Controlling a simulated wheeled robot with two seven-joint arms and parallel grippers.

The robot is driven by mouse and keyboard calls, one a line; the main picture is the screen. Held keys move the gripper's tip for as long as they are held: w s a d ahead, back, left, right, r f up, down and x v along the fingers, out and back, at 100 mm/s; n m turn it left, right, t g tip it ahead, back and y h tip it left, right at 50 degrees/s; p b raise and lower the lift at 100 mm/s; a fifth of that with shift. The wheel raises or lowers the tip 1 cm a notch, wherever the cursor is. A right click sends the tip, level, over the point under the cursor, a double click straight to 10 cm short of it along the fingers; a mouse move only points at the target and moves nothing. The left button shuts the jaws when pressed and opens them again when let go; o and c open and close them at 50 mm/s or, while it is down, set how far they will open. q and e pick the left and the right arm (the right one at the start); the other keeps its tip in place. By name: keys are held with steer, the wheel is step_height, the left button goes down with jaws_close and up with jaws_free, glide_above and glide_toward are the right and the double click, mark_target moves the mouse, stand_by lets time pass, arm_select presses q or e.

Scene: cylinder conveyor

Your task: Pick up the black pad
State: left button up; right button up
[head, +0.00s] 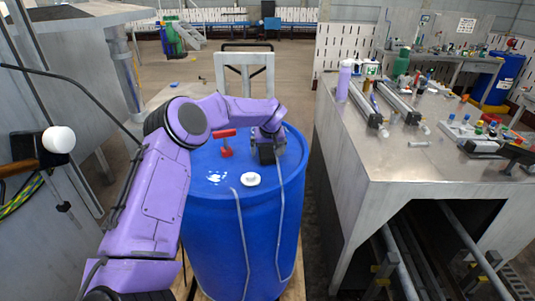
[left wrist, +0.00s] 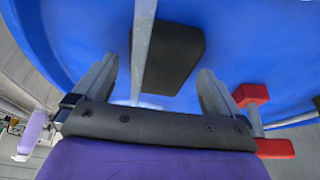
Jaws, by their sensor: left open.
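The black pad (left wrist: 172,60) lies on the blue barrel's top in the left wrist view. It is a dark block between and beyond the two fingertips of my left gripper (left wrist: 157,78). The fingers are spread, with gaps on both sides of the pad. A pale grey strip passes in front of the pad's left edge. In the head view my left gripper (head: 268,143) is low over the barrel top, and the dark pad (head: 266,155) shows just below it, partly hidden. My right gripper is not in view.
A metal workbench (head: 400,165) with bottles and small parts stands to the right.

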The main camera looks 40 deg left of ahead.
arm_select(q)
steer(key=shift+f, duration=0.25)
stand_by(0.3)
steer(key=c, duration=1.1)
